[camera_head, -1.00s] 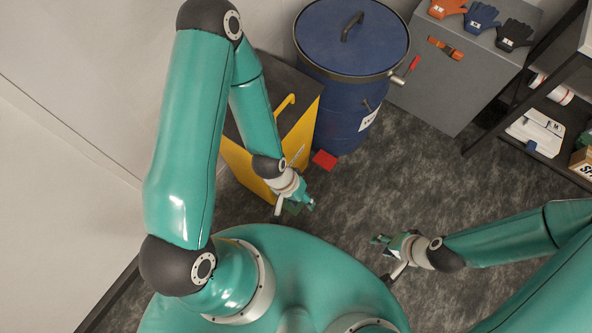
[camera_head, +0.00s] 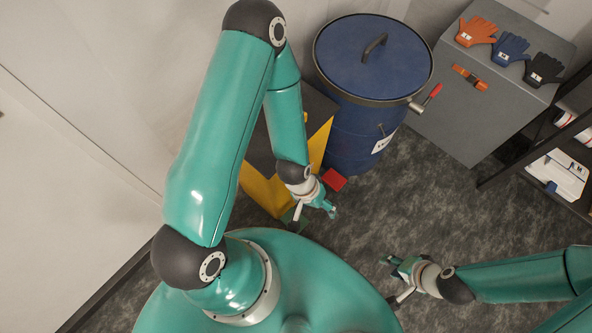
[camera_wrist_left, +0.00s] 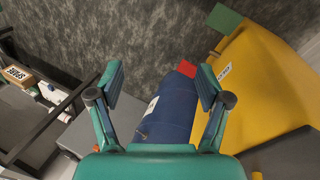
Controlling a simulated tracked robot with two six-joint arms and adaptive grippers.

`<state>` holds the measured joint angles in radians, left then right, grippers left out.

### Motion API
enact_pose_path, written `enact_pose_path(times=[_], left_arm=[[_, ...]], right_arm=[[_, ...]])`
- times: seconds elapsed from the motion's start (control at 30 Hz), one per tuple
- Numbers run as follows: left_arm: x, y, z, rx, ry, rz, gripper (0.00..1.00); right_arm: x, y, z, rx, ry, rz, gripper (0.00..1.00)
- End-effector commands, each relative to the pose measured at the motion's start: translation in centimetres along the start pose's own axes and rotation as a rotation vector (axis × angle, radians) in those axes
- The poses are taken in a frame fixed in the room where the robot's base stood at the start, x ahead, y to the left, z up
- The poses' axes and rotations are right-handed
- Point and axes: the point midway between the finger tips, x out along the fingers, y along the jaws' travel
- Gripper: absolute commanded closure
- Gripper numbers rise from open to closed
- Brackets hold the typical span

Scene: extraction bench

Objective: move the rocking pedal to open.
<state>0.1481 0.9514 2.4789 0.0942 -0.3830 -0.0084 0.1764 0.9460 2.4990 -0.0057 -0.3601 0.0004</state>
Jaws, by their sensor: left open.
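A red plate (camera_head: 334,180) and a green plate (camera_head: 290,217) lie low at the front of the yellow bin (camera_head: 268,190). They look like the two ends of the rocking pedal; its tilt is not clear. The left wrist view also shows the red plate (camera_wrist_left: 187,68) and the green plate (camera_wrist_left: 228,18). My left gripper (camera_head: 317,208) is open and empty, and appears between and above the plates in the head view, partly covering the green one. Its two fingers (camera_wrist_left: 158,85) stand apart in the left wrist view. My right gripper (camera_head: 391,279) looks open and empty at the lower right.
A blue drum (camera_head: 355,135) with a lid and a red-handled clamp (camera_head: 431,95) stands behind the red plate. A grey cabinet (camera_head: 470,120) holds orange, blue and black gloves. A dark shelf (camera_head: 515,172) stands at the right. The dark floor between is clear.

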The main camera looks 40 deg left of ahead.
Motion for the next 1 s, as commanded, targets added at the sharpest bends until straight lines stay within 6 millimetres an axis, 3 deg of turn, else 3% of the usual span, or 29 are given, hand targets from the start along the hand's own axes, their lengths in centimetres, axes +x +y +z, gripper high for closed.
enact_pose_path(times=[0.03,0.1,0.3,0.43,0.57,0.7,0.83,1.0], left_arm=[[2.3,-0.6,-0.8,-0.029,0.022,-0.020,0.08],[4.5,-1.5,-2.2,-0.093,0.067,-0.060,0.00],[12.0,-5.1,-6.8,-0.355,0.231,-0.224,0.00],[16.3,-7.4,-8.6,-0.557,0.329,-0.345,0.00],[20.0,-9.1,-8.8,-0.757,0.393,-0.464,0.00],[23.0,-9.8,-7.5,-0.945,0.417,-0.571,0.00],[24.7,-9.7,-6.1,-1.068,0.413,-0.640,0.00],[25.5,-9.5,-5.0,-1.146,0.400,-0.683,0.00]], right_arm=[[2.0,0.7,0.0,0.000,-0.001,0.000,0.60],[4.1,1.5,0.0,0.000,-0.001,0.000,0.60],[11.6,4.2,0.0,0.000,-0.001,0.000,0.60],[16.5,6.0,-0.1,0.000,-0.001,0.000,0.60],[21.1,7.6,-0.1,0.000,-0.001,0.000,0.60],[24.9,9.0,-0.1,0.000,-0.001,0.000,0.60],[27.0,9.8,-0.1,0.000,0.000,0.000,0.60],[28.0,10.1,-0.2,0.000,0.000,0.000,0.60]])
